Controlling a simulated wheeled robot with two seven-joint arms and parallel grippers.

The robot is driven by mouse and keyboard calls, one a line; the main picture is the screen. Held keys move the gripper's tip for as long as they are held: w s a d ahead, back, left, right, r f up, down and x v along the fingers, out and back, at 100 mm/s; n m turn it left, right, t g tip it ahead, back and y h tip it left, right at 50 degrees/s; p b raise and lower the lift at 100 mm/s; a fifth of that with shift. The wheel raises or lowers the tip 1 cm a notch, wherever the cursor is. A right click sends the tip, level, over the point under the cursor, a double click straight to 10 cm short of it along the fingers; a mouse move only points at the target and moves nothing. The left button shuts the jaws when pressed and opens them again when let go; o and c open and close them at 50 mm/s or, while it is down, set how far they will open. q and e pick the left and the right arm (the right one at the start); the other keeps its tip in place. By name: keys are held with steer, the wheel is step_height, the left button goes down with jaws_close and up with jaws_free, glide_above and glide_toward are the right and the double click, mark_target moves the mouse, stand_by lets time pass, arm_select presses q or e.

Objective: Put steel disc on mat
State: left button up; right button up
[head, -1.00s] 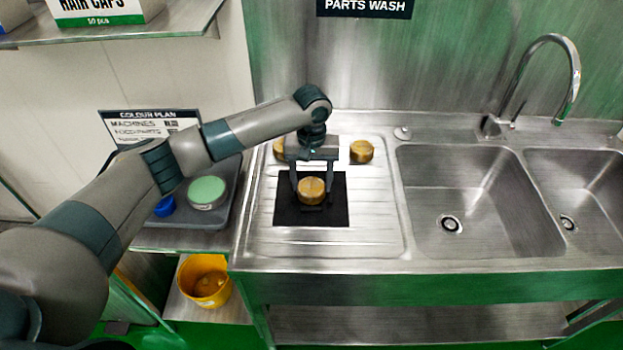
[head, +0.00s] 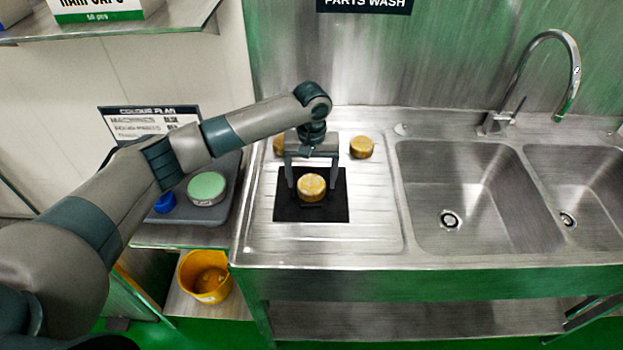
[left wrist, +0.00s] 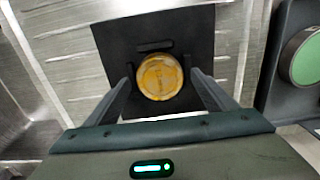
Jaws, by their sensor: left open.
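A round disc with a golden, blotchy top (head: 311,188) lies flat on the black mat (head: 285,212) on the drainboard. It also shows on the mat in the left wrist view (left wrist: 159,77). My left gripper (head: 312,184) is open above the mat, with its fingers on either side of the disc. In the left wrist view its fingers (left wrist: 160,72) stand apart from the disc, with dark mat showing between. No plain steel-looking disc stands out; a disc with a green top and metal side (head: 206,188) lies on the grey tray (head: 215,217) at left. My right gripper is not in view.
Two more golden discs stand behind, one at right (head: 361,148) and one partly hidden by my gripper (head: 279,144). A blue item (head: 164,204) is on the tray. Sink basins (head: 465,195) and a tap (head: 571,85) are at right. A yellow bucket (head: 205,277) stands below.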

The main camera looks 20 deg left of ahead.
mark_target(312, 184)
arm_select(q)
step_height(312, 184, up, 12)
steer(key=b, duration=0.4)
steer(key=shift+f, duration=0.15)
stand_by(0.4)
